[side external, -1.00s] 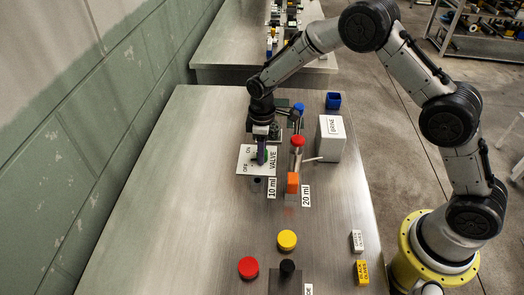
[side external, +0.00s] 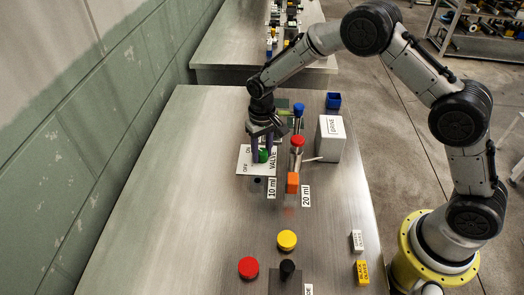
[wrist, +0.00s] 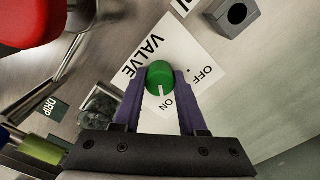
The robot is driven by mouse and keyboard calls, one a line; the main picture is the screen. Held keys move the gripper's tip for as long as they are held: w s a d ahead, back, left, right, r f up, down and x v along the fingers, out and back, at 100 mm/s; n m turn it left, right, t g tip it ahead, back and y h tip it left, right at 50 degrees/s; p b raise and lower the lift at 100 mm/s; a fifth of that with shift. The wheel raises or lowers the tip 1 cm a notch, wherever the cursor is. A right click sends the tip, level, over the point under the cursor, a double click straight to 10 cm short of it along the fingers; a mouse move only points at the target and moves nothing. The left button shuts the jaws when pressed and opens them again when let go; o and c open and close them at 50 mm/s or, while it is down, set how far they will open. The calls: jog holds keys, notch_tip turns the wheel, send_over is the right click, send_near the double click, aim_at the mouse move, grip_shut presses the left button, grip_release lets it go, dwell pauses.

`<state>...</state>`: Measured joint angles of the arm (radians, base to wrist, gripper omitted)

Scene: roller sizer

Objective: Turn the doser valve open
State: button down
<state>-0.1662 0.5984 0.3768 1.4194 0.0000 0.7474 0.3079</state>
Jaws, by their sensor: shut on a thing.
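The doser valve is a round green knob (wrist: 159,72) on a white plate (wrist: 187,40) marked VALVE, ON and OFF. A white line on the knob points towards the ON label (wrist: 168,107) in the wrist view. My gripper (wrist: 162,76) is shut on the knob, one purple finger on each side. In the side view my gripper (side external: 262,154) reaches down over the plate (side external: 247,168), and the green knob (side external: 263,156) shows between the fingers. The fingers partly hide the plate there.
Yellow (side external: 287,240) and red (side external: 249,267) round pieces are nearer the front. The table's left side is clear.

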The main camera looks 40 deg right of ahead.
aim_at(262, 151)
jog(key=shift+m, duration=0.6)
jog(key=shift+c, duration=2.3)
grip_release()
jog(key=shift+r, duration=0.1)
notch_tip(262, 151, up, 14)
